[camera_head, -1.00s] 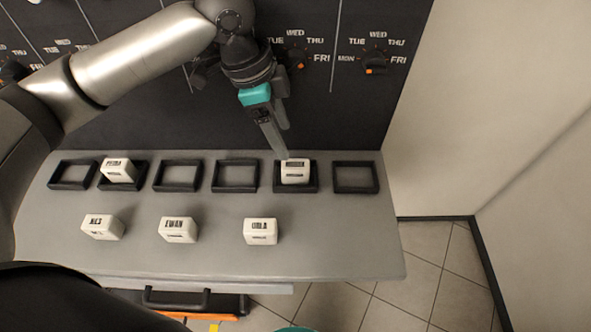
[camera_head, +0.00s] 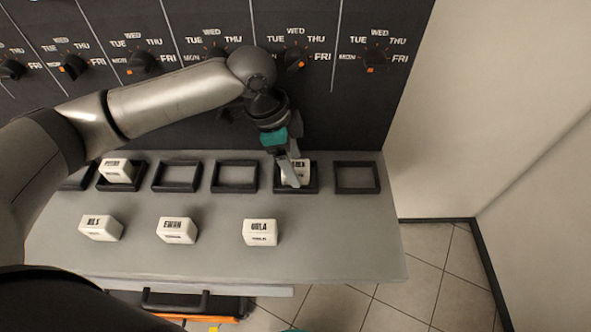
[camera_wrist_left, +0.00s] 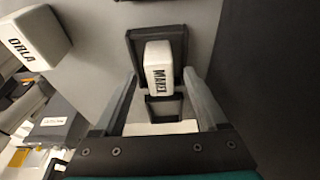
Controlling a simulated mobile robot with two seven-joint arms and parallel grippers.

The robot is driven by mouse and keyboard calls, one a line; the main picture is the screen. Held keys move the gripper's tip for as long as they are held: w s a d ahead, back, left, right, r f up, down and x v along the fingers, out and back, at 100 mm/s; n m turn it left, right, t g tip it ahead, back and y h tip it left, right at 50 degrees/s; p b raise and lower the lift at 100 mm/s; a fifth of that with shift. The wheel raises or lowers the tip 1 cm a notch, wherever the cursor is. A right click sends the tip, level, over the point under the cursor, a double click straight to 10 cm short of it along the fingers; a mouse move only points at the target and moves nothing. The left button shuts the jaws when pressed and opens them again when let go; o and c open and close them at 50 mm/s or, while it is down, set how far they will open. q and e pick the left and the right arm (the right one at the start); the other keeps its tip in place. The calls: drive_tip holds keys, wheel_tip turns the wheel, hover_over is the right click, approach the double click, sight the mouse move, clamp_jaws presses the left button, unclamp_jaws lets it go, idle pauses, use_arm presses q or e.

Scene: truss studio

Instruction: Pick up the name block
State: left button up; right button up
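Several white name blocks are in view. One block (camera_head: 302,168) sits in the fifth black frame from the left, partly hidden by my left gripper (camera_head: 290,180). In the left wrist view this block (camera_wrist_left: 160,66) lies ahead, between the two spread fingers, its printed name hard to read. My left gripper is open and points down at this block; I cannot tell if a finger touches it. Three other blocks stand in the front row: a left one (camera_head: 100,228), one marked EWAN (camera_head: 177,231) and one marked ORLA (camera_head: 260,232). My right gripper is not in view.
Another block (camera_head: 116,170) sits in the second frame. The third frame (camera_head: 176,191), fourth frame (camera_head: 235,190) and sixth frame (camera_head: 357,191) are empty. A dark panel (camera_head: 330,120) with day dials rises behind the grey table (camera_head: 340,245). The table's right front is clear.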

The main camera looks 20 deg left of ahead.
use_arm(q)
clamp_jaws()
idle(0.4)
drive_tip(key=shift+s+d+r, duration=0.1)
drive_tip(key=shift+s+r, duration=0.1)
drive_tip(key=shift+r, duration=0.3)
wheel_tip(320, 180, up, 6)
drive_tip(key=shift+r+p, duration=0.2)
drive_tip(key=shift+p, duration=0.2)
drive_tip(key=s+d+p, duration=0.2)
drive_tip(key=s+p, duration=0.2)
drive_tip(key=s, duration=0.5)
drive_tip(key=s+d+p, duration=0.3)
drive_tip(key=s+p, duration=0.1)
drive_tip(key=s, duration=0.5)
drive_tip(key=shift+s+d+f, duration=0.15)
drive_tip(key=shift+s, duration=0.2)
